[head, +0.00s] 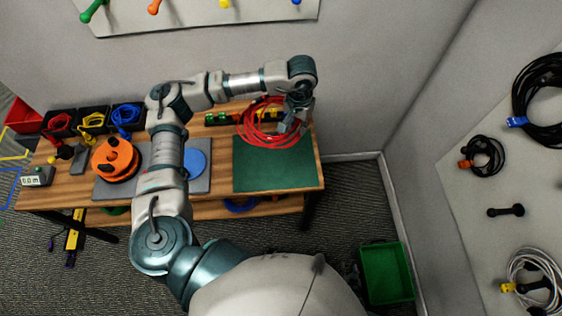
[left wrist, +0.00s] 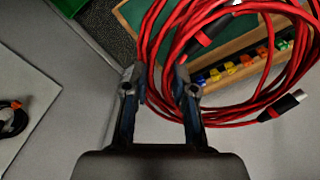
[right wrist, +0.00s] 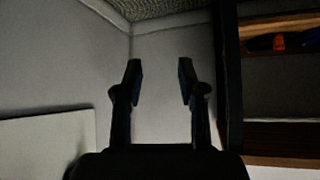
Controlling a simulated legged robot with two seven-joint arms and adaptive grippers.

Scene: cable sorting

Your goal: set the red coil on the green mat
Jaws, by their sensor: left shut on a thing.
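The red coil (head: 258,137) is a bundle of looped red cable with dark and silvery plugs. My left gripper (head: 292,121) is shut on its right side. In the left wrist view, red strands (left wrist: 153,60) run between the fingers (left wrist: 158,84). The green mat (head: 272,172) lies on the right end of the table. In the head view the coil overlaps the mat's back part; I cannot tell how high above it the coil is. My right gripper (right wrist: 159,75) shows only in the right wrist view, open and empty.
A row of colored pieces (head: 222,118) runs along the table's back, partly behind the coil. A grey mat with a blue disc (head: 195,163) and an orange reel (head: 115,160) are further left. The mat's front is bare. A green bin (head: 386,272) stands on the floor.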

